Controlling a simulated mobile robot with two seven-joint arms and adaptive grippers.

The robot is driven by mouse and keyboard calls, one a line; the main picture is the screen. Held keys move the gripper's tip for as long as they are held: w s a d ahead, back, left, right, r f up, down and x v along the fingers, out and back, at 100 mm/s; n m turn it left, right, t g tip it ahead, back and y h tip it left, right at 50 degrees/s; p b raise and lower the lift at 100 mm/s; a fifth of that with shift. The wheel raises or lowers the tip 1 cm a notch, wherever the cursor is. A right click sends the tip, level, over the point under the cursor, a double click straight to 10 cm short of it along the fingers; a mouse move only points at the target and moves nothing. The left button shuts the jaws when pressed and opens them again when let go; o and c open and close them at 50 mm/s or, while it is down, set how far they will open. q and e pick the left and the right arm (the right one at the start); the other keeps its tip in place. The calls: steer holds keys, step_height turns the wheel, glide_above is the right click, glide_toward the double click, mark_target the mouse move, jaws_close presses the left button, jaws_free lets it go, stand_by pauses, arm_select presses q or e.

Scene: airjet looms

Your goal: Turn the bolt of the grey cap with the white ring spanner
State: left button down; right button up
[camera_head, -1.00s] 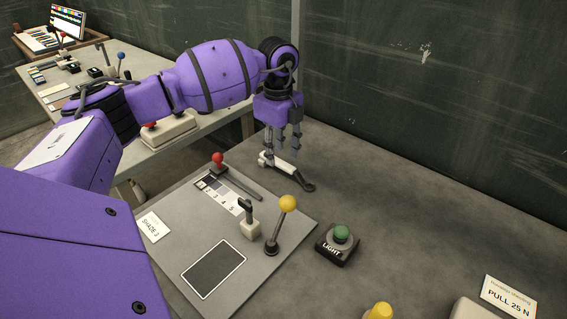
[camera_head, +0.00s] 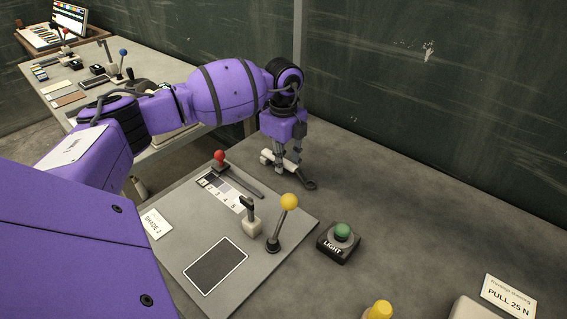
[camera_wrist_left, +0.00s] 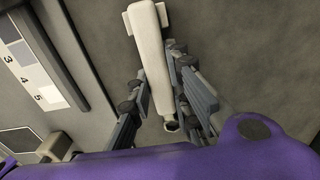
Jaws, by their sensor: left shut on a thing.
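The white spanner (camera_head: 268,158) lies at the back of the grey table, its dark end (camera_head: 308,184) pointing to the front right. My left gripper (camera_head: 287,166) points down over it, with its fingers shut on the white handle. In the left wrist view the handle (camera_wrist_left: 152,60) runs between the fingers, with a crosspiece at its top end; a small ring end (camera_wrist_left: 171,125) shows near the palm. I cannot make out the grey cap or its bolt in either view. My right gripper is not in view.
A grey panel (camera_head: 185,218) with a red-knobbed lever (camera_head: 219,156) and a yellow-knobbed lever (camera_head: 288,203) lies left of the spanner. A green LIGHT button (camera_head: 342,233) stands in front. The table to the right is mostly clear; a dark wall (camera_head: 430,100) stands behind.

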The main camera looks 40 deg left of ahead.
arm_select(q)
steer(key=shift+r, duration=0.5)
step_height(320, 180, up, 2)
steer(key=shift+r, duration=0.25)
steer(key=s+d+r, duration=0.9)
steer(key=s, duration=0.1)
steer(key=shift+s+d+r, duration=0.15)
steer(key=shift+s+r, duration=0.05)
steer(key=shift+r, duration=0.05)
steer(key=c, duration=2.4)
jaws_free()
jaws_close()
